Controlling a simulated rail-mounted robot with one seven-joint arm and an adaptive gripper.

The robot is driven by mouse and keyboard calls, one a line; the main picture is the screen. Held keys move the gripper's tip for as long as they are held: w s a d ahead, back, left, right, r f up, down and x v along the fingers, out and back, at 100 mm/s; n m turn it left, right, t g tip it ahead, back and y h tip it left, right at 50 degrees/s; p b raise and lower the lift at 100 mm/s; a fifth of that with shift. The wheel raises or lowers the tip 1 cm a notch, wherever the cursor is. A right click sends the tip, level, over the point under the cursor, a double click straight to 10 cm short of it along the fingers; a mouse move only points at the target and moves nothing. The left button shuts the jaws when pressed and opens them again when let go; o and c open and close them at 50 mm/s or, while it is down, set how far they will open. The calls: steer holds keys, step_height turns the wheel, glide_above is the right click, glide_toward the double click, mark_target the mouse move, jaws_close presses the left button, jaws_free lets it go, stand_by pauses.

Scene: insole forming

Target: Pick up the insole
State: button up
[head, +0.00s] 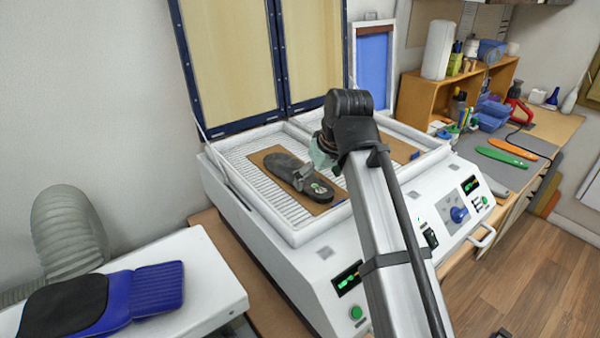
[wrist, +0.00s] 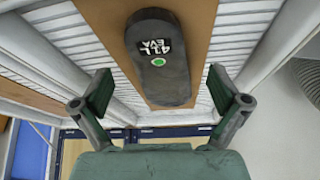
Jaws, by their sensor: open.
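The dark grey insole (head: 284,166) lies on a brown board (head: 258,158) on the white slatted bed of the machine. In the wrist view, my gripper (wrist: 160,90) is open, with one finger on each side of the insole and gaps between. I cannot tell how far the fingers are above the board.
The machine's blue-framed lid (head: 186,65) stands open behind. A second brown board (head: 398,149) lies in the right bay, partly hidden by my arm. White rims (head: 293,238) surround the bays. A bench (head: 540,128) with green and orange insoles stands to the right.

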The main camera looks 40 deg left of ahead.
steer(key=shift+x, duration=1)
steer(key=c, duration=1.1)
steer(key=shift+c, duration=0.2)
step_height(320, 180, up, 20)
steer(key=b, duration=0.5)
